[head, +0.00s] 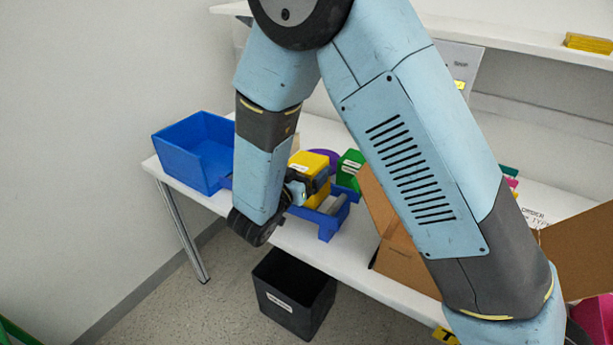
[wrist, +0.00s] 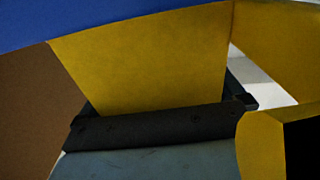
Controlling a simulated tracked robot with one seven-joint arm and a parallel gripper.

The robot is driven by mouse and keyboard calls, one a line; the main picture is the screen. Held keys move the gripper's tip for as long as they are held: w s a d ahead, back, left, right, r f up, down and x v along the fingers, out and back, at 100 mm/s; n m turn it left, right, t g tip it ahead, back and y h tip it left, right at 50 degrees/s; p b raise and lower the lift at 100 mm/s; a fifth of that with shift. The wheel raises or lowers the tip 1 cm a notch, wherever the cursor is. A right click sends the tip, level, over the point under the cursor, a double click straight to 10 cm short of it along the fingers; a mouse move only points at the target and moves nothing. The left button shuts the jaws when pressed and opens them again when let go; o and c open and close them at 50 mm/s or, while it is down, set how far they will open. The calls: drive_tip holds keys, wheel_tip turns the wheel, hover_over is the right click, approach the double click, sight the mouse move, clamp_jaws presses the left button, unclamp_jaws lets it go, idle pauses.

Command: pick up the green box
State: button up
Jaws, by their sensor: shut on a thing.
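A green box (head: 350,164) with a white label stands on the table, partly hidden behind a yellow box (head: 311,169) and my arm. My gripper (head: 299,188) is at the yellow box's near side, its fingers largely hidden in the head view. In the wrist view the dark edge of my gripper (wrist: 160,125) lies against a broad yellow surface of the yellow box (wrist: 155,60), and the gripper is shut on it. The green box does not show in the wrist view.
A blue bin (head: 190,150) stands at the table's left end. A blue tray (head: 330,222) lies under the yellow box. An open cardboard box (head: 395,262) is to the right. A black bin (head: 290,300) stands on the floor. A shelf (head: 510,40) runs above.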

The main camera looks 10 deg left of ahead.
sight(300, 168)
drive_tip(key=shift+s+a+r, duration=0.2)
drive_tip(key=shift+s+r, duration=0.15)
drive_tip(key=s+a+r, duration=0.1)
drive_tip(key=s+r, duration=0.1)
drive_tip(key=s, duration=0.2)
drive_tip(key=s+a+r, duration=0.2)
drive_tip(key=s+r, duration=0.1)
drive_tip(key=s, duration=0.1)
drive_tip(key=s+a+r, duration=0.2)
drive_tip(key=s, duration=0.2)
drive_tip(key=shift+s+r, duration=0.15)
drive_tip(key=shift+c, duration=0.7)
drive_tip(key=w+d+f, duration=0.1)
drive_tip(key=w+f, duration=0.1)
drive_tip(key=w, duration=0.1)
drive_tip(key=w+d+f, duration=0.1)
drive_tip(key=w, duration=0.2)
drive_tip(key=w+d+f, duration=0.2)
drive_tip(key=w, duration=0.2)
drive_tip(key=shift+d+f, duration=0.1)
drive_tip(key=shift+f, duration=0.25)
drive_tip(key=w+f, duration=0.1)
drive_tip(key=w+d+f, duration=0.1)
drive_tip(key=w, duration=0.1)
drive_tip(key=shift+d, duration=0.1)
drive_tip(key=o, duration=1)
drive_tip(key=shift+c, duration=0.2)
